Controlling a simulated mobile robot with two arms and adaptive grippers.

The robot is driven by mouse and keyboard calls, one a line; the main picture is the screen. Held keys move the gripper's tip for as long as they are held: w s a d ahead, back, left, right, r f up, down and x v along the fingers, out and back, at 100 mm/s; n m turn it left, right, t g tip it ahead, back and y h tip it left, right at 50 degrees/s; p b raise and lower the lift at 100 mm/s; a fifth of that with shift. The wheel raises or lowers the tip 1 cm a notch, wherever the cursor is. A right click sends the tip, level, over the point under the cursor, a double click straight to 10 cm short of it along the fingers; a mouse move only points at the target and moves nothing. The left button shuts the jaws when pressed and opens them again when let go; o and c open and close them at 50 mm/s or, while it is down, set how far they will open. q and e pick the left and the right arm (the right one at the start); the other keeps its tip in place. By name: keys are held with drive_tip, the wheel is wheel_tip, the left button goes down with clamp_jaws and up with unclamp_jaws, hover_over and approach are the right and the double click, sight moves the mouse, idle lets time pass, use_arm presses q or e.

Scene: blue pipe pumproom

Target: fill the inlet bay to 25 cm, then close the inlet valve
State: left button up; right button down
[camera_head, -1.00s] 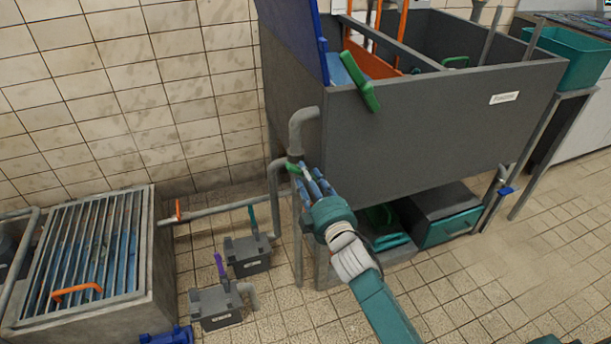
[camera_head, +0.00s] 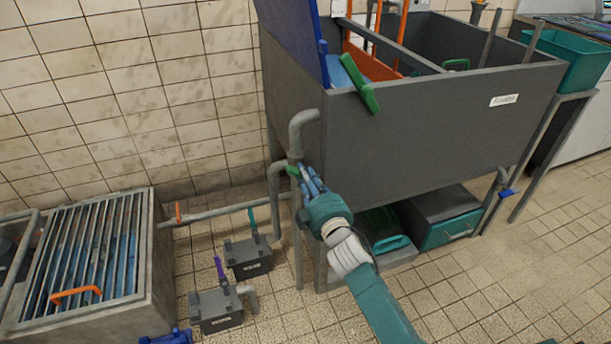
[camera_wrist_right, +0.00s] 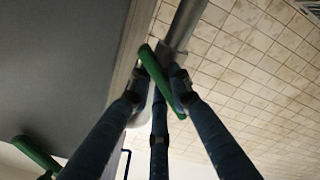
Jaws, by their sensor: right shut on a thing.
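A green valve lever (camera_head: 293,171) sits on the grey pipe at the left side of the grey tank (camera_head: 430,135). My right gripper (camera_head: 304,175) has its blue fingers around this lever and is shut on it. In the right wrist view the lever (camera_wrist_right: 163,80) lies slanted between the fingers, beside the pipe (camera_wrist_right: 185,25). The tank is divided by walls at the top, and a blue patch (camera_head: 352,72) shows in its left bay. I cannot tell the water level. My left gripper is not in view.
Another green handle (camera_head: 361,88) hangs at the tank's front rim. A barred grey basin (camera_head: 148,305) stands at the left. Two dark boxes, with a teal lever (camera_head: 252,220) and a purple lever (camera_head: 219,268), stand on the floor. Open tiled floor lies at the right.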

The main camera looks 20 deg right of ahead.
drive_tip(key=n, duration=0.1)
drive_tip(key=n+p, duration=0.1)
drive_tip(key=n, duration=0.1)
drive_tip(key=shift+r+n, duration=0.25)
drive_tip(key=shift+n, duration=0.15)
use_arm(q)
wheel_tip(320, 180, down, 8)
drive_tip(key=p, duration=0.1)
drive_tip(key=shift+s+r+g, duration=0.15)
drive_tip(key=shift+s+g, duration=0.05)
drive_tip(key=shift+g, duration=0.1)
use_arm(e)
drive_tip(key=shift+n, duration=2.1)
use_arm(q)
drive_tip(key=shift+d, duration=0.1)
use_arm(e)
drive_tip(key=c, duration=1.7)
unclamp_jaws()
drive_tip(key=shift+o, duration=0.2)
drive_tip(key=shift+s, duration=0.1)
drive_tip(key=s, duration=1.1)
drive_tip(key=shift+s+d, duration=0.15)
drive_tip(key=shift+s, duration=0.25)
